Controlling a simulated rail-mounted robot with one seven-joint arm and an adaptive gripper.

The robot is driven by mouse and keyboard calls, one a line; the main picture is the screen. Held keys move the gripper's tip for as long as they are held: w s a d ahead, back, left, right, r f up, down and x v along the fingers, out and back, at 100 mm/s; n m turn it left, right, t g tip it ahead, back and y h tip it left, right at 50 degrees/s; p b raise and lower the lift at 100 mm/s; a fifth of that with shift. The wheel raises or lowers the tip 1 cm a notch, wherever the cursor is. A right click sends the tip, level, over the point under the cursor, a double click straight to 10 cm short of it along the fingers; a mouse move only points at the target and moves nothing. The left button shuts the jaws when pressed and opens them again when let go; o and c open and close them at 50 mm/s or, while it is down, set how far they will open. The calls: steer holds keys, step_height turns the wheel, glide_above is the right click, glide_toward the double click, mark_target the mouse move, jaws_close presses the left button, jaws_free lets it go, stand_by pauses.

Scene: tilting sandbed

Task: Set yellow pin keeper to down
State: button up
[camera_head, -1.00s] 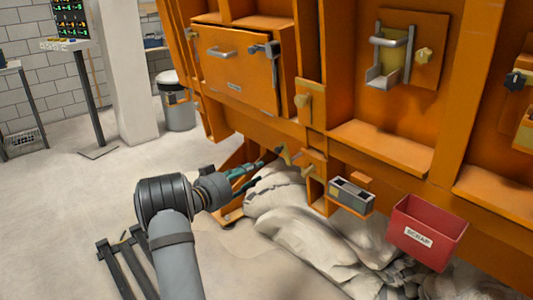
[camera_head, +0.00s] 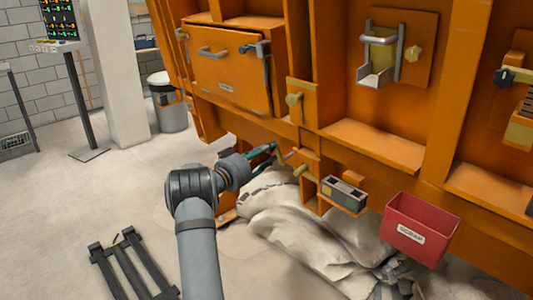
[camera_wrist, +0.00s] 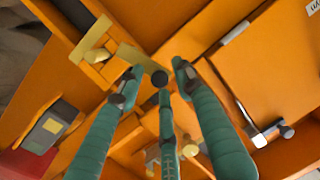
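A flat yellow bar with a dark round end, which looks like the pin keeper (camera_wrist: 138,57), is on the orange frame in the wrist view. In the head view the yellow bar (camera_head: 282,158) is small and partly hidden by my gripper (camera_head: 271,155). In the wrist view my gripper (camera_wrist: 158,82) has its green fingers spread around the bar's dark end. The fingers look apart, and I cannot tell whether any touches it. A separate yellow T-shaped piece (camera_wrist: 95,52) sits just left of the bar.
A grey box (camera_head: 344,194) and a red scrap bin (camera_head: 420,228) hang to the right. A yellow knob (camera_head: 293,99) is on a plate above. An orange door (camera_head: 230,70) with latches is up left. Pale sacks (camera_head: 290,215) lie below. The floor at left is mostly open.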

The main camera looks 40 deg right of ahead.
jaws_close()
stand_by(0.5)
stand_by(0.4)
